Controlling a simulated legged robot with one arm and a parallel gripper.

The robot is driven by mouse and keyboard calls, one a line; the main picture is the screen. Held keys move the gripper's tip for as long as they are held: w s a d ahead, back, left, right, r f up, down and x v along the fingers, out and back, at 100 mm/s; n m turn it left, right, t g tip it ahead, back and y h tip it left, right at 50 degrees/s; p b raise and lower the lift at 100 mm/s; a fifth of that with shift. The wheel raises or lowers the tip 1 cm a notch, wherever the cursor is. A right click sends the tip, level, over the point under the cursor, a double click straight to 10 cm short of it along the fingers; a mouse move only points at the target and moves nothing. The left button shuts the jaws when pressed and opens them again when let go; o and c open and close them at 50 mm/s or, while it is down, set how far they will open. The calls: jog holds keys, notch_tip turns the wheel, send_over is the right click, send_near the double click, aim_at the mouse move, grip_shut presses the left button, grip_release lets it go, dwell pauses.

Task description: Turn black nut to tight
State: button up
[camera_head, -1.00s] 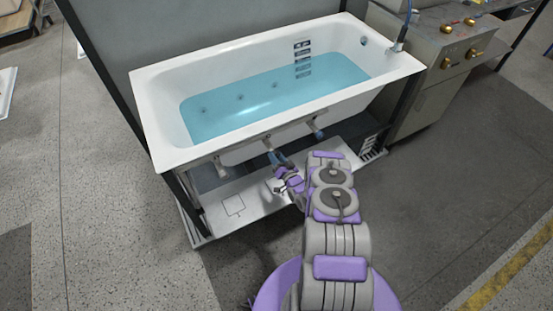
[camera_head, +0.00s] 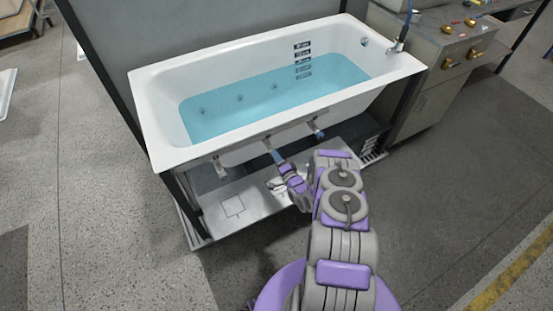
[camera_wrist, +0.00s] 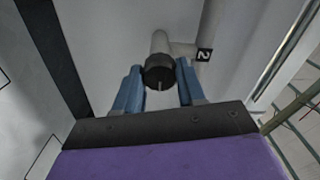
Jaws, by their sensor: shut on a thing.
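The black nut (camera_wrist: 159,74) is a round dark cap on the end of a grey pipe (camera_wrist: 160,44), under the tub. In the wrist view it sits between the two blue fingers of my gripper (camera_wrist: 160,80), which is shut on it. A light line shows on the nut's face, pointing down. In the head view my gripper (camera_head: 276,156) reaches under the front rim of the white bathtub (camera_head: 160,155); the nut itself is too small to make out there. How far the nut is turned cannot be told.
The tub holds blue water (camera_head: 250,100). A white base tray (camera_head: 225,220) lies below it. A grey cabinet with yellow knobs (camera_head: 430,95) stands at right. The floor before the tub is open.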

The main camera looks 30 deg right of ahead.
jog(key=shift+d, duration=0.25)
dwell(0.3)
jog(key=o, duration=1.1)
jog(key=shift+f, duration=0.1)
jog(key=shift+c, duration=0.2)
jog(key=shift+s+a, duration=0.1)
jog(key=s+p, duration=0.3)
jog(key=s, duration=1.4)
jog(key=shift+d, duration=0.4)
